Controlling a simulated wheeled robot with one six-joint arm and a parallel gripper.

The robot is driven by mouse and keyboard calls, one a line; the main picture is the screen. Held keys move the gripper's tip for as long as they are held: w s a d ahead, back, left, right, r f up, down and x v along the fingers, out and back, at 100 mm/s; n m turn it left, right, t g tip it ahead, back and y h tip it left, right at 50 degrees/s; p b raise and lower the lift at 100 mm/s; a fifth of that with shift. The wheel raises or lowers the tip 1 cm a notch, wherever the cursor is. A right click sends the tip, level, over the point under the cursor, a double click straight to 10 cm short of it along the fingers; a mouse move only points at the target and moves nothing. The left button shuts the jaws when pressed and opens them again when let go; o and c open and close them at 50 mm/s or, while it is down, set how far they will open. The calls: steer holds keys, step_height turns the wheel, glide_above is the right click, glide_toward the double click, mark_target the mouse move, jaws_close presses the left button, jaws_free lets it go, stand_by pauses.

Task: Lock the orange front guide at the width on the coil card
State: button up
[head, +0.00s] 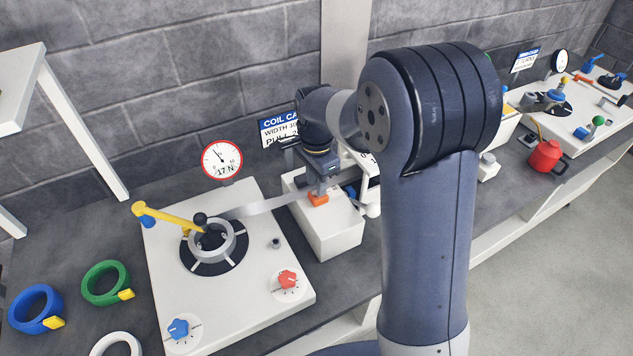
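The orange front guide (318,199) sits on the white guide block (325,232) in the middle of the view. My gripper (320,188) points down directly above the orange guide, at or very near its top. The fingers are small and partly hidden, so I cannot tell whether they are open, shut or touching the guide. The coil card (279,130) stands behind on the wall side.
A pale strip (265,206) runs from the coil on the left machine (160,262) to the guide block. A round dial (222,159) reads about 17 N. A yellow-and-blue lever (168,217), red knob (288,280) and blue knob (179,328) are nearby. Coloured rings lie at left.

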step_height(320, 180, up, 10)
steer(key=shift+b, duration=0.35)
step_height(320, 180, down, 11)
steer(key=shift+p, duration=0.45)
steer(key=shift+r, duration=0.15)
stand_by(0.4)
